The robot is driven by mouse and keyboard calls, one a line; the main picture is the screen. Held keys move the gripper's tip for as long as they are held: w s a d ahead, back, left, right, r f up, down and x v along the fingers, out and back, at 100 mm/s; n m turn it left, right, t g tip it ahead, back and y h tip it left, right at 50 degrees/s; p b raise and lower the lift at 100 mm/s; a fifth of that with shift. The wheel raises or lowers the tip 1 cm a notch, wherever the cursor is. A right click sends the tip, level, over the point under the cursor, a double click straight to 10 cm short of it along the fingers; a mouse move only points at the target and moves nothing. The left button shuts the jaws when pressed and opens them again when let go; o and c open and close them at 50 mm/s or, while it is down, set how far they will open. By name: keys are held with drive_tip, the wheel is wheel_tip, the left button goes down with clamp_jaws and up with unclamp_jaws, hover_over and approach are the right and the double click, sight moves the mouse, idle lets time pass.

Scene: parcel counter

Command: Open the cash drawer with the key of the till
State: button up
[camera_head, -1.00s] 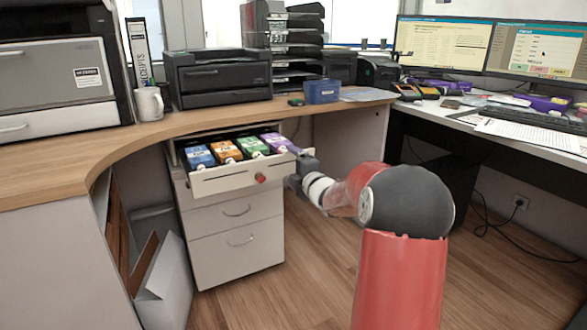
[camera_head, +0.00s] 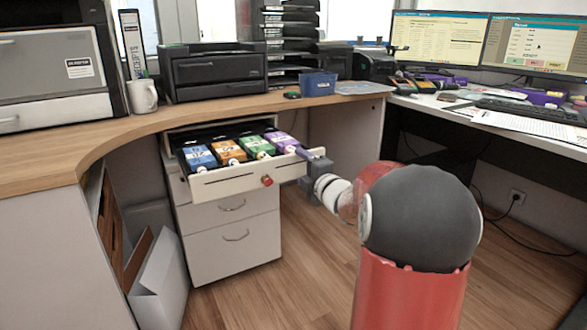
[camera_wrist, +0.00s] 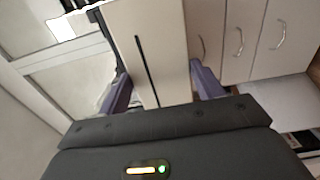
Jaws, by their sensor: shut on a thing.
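The cash drawer (camera_head: 242,182) stands open at the top of the white cabinet under the wooden counter. Blue, orange, green and purple packs lie in a row inside it. A small red piece (camera_head: 267,181) sticks out of the drawer's front; I cannot tell whether it is the key. My gripper (camera_head: 308,162) is at the right end of the drawer front. In the wrist view, its purple fingers stand on both sides of a pale panel with a dark slot (camera_wrist: 145,70), which looks like the drawer. My gripper is shut on it; the contact is partly hidden.
Two closed drawers (camera_head: 235,248) sit below. A white bin (camera_head: 160,282) stands on the floor left of the cabinet. A printer (camera_head: 212,75), a mug (camera_head: 142,96) and a blue box (camera_head: 318,84) stand on the counter. The wooden floor in front is clear.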

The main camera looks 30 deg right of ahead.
drive_tip(key=shift+s, duration=0.65)
drive_tip(key=o, duration=1.4)
drive_tip(key=s, duration=0.7)
drive_tip(key=shift+s, duration=0.4)
